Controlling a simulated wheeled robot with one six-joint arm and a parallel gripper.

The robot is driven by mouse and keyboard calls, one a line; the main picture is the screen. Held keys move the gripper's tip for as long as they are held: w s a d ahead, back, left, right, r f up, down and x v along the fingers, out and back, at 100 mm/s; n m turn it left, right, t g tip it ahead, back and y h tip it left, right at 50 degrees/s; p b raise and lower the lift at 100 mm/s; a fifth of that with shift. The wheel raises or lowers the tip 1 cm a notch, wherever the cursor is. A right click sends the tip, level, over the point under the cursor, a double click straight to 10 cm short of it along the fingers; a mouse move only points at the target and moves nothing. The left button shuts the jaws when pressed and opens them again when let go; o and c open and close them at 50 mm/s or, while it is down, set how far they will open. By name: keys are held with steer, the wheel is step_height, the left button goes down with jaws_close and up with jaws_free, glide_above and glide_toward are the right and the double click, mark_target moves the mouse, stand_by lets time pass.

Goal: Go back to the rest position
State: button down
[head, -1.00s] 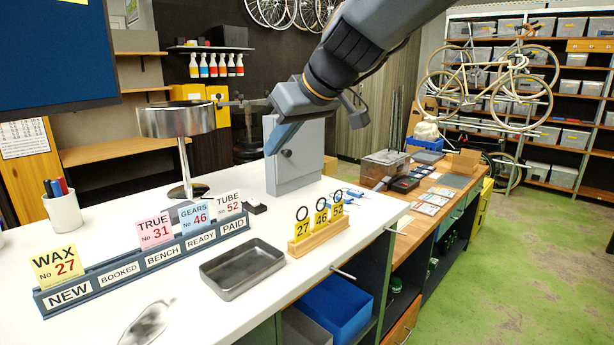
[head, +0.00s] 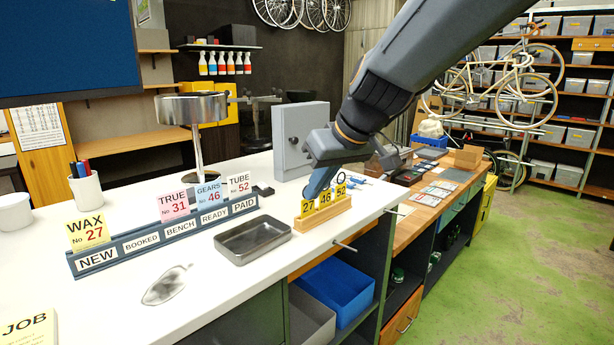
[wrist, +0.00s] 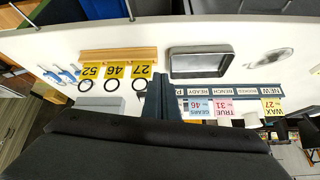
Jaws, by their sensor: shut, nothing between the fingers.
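My arm reaches in from the upper right of the head view.
A card rack (head: 128,253) with WAX, TRUE, GEARS and TUBE cards stands left of a metal tray (head: 253,240). A grey box (head: 293,150) and a round metal lamp-like stand (head: 197,145) are behind. Green floor (head: 510,270) is clear at right.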

steer(key=s+d+f+m+g+h+b, duration=0.1)
steer(key=s+d+f, duration=0.4)
steer(key=f, duration=0.5)
steer(key=s+d+f+m+g+h+b, duration=0.2)
steer(key=s+d+f+m+b, duration=0.1)
steer(key=d+f, duration=0.4)
steer(key=s+d+f+m+g+h+b, duration=0.1)
steer(key=s+d+f, duration=0.4)
steer(key=f, duration=0.8)
steer(key=s+m+b, duration=0.1)
steer(key=s+b, duration=0.1)
steer(key=shift+s+d+m+g, duration=0.3)
steer(key=shift+s+d, duration=0.1)
steer(key=shift+d, duration=0.15)
